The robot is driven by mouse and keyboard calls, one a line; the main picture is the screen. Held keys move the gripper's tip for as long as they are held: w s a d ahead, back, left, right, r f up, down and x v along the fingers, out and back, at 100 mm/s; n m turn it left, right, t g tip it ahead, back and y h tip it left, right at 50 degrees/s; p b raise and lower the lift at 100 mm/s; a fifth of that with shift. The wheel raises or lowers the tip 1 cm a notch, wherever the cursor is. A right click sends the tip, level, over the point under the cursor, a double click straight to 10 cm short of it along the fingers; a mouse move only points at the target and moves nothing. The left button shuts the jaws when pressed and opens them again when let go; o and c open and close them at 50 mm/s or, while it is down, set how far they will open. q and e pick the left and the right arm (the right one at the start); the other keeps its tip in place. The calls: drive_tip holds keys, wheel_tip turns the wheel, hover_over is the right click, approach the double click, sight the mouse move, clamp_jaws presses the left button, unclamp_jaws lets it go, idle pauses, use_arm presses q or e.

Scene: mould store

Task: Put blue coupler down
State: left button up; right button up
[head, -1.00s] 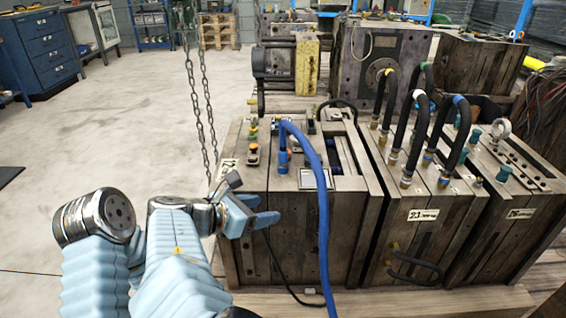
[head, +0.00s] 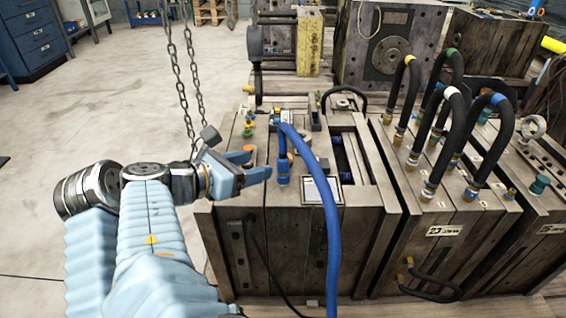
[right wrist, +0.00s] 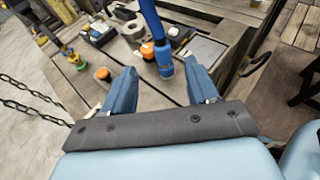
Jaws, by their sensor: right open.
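The blue coupler (head: 283,172) stands upright on top of the wooden-sided mould (head: 300,235), at the end of a blue hose (head: 326,210). The hose arches over and hangs down the mould's front. My right gripper (head: 256,166) is open, just left of the coupler in the head view. In the right wrist view the coupler (right wrist: 165,64) shows between and slightly beyond the open fingertips (right wrist: 162,75), nearer the right finger. Nothing is gripped. Whether a finger touches it I cannot tell. My left gripper is not in view.
Orange-capped fittings (right wrist: 102,74) and a pale plate (head: 322,190) lie close to the coupler on the mould top. Chains (head: 187,90) hang behind my right wrist. Black hoses (head: 438,125) arch over the moulds at right. The floor (head: 90,120) at left is clear.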

sight(288, 159)
drive_tip(key=b+x, duration=0.1)
drive_tip(key=x, duration=1)
drive_tip(key=shift+w+d+f, duration=0.15)
drive_tip(key=shift+d+f, duration=0.05)
drive_tip(key=shift+d, duration=0.1)
clamp_jaws()
